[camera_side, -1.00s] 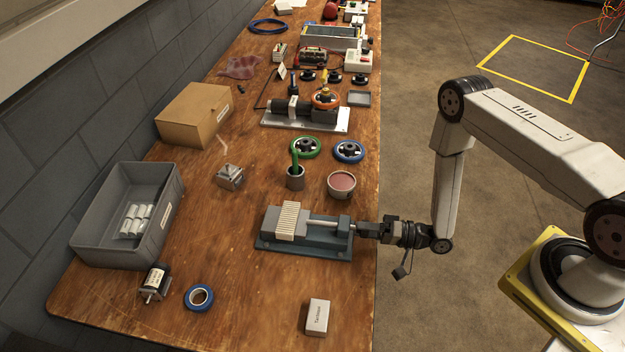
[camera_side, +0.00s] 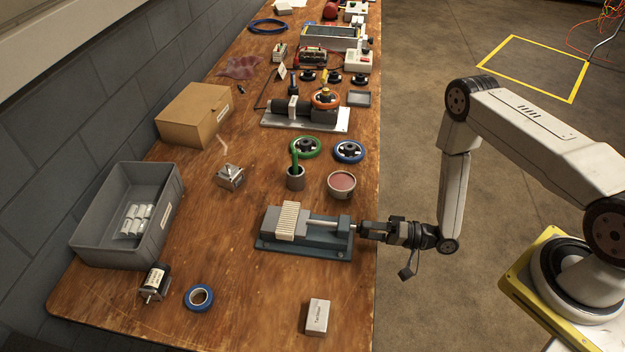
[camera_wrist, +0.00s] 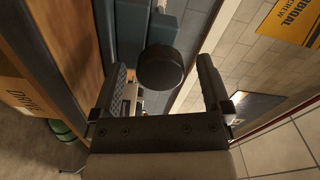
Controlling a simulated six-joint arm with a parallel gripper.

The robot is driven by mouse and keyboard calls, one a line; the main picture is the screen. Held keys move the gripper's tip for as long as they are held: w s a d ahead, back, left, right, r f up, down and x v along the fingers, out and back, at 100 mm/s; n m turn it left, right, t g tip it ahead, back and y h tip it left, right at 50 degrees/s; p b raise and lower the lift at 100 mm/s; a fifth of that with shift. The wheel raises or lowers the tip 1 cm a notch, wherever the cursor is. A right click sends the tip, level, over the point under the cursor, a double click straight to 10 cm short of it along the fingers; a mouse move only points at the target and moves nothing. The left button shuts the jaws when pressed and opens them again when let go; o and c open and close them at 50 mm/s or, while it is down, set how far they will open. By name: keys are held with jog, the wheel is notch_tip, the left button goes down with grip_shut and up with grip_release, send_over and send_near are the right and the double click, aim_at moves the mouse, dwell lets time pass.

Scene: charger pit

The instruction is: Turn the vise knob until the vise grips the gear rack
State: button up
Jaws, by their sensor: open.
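The grey-blue vise (camera_side: 330,248) lies on the wooden bench near its right edge. The cream ribbed gear rack (camera_side: 288,221) stands across the vise between its jaws; whether both jaws touch it is too small to tell. A screw rod runs right toward the vise knob (camera_wrist: 160,68), a round black knob in the wrist view. My gripper (camera_side: 372,229) is at the right end of the vise, over the bench edge. In the wrist view its open fingers (camera_wrist: 162,84) stand on both sides of the knob, with gaps visible.
A pink-filled bowl (camera_side: 341,184) and a grey cup with a green handle (camera_side: 295,179) stand behind the vise. A small white box (camera_side: 317,316) lies in front. A grey bin (camera_side: 100,245) stands at the left.

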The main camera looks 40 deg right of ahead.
jog(key=v, duration=0.6)
jog(key=shift+s+d, duration=0.2)
